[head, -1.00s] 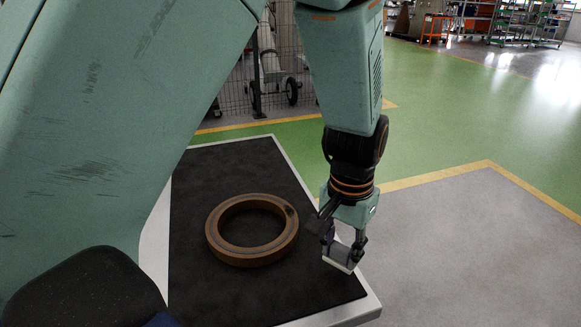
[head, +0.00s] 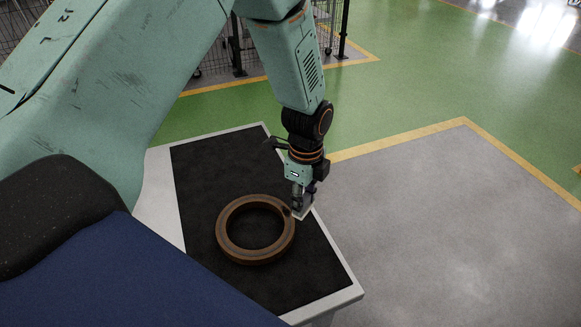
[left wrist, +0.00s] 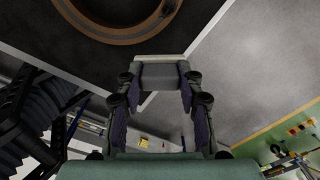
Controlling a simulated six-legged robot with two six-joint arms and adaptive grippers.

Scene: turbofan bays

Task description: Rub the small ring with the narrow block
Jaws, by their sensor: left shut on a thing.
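The small ring (head: 226,238) is brown with a dark spot on its upper right rim, and lies flat on a black mat. Part of it also shows at the top of the left wrist view (left wrist: 110,36). My left gripper (head: 302,203) is shut on the narrow block (head: 304,213), a pale grey piece just right of the ring's upper right rim. In the left wrist view the block (left wrist: 160,60) sits between the fingertips. I cannot tell whether the block touches the ring. My right gripper is not in view.
The black mat (head: 205,180) covers most of a white-edged table (head: 345,293). The mat is clear around the ring. Grey floor lies right of the table, with yellow lines and green floor beyond. A wire fence stands at the back.

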